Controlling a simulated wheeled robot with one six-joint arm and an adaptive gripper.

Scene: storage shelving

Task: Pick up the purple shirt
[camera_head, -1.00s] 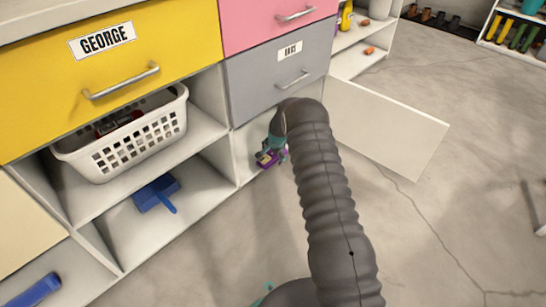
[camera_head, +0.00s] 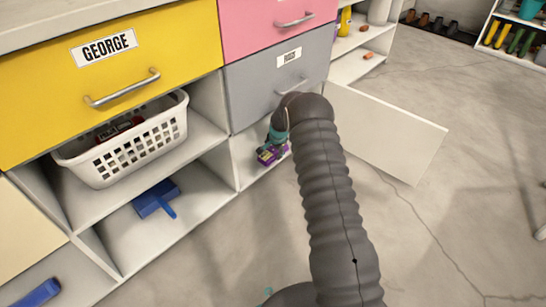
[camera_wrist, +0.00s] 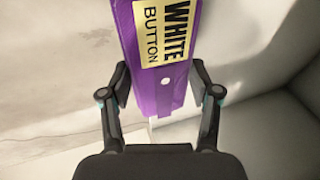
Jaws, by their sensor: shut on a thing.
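The purple item (camera_wrist: 158,92) is flat-sided and carries a yellow label reading "WHITE BUTTON", with a small white button below it. In the wrist view it lies between the two fingers of my gripper (camera_wrist: 160,86), which is shut on it. Its upper end runs out of the wrist view. In the head view a small purple part (camera_head: 268,155) shows at my gripper (camera_head: 272,148), in front of the low compartment under the grey drawer. My arm hides much of the gripper there.
The open white cabinet door (camera_head: 388,130) stands right of my arm. A white basket (camera_head: 130,150) sits on the left shelf, with a blue dustpan (camera_head: 157,199) below. The grey drawer (camera_head: 270,85) is above my gripper. The floor at right is largely clear.

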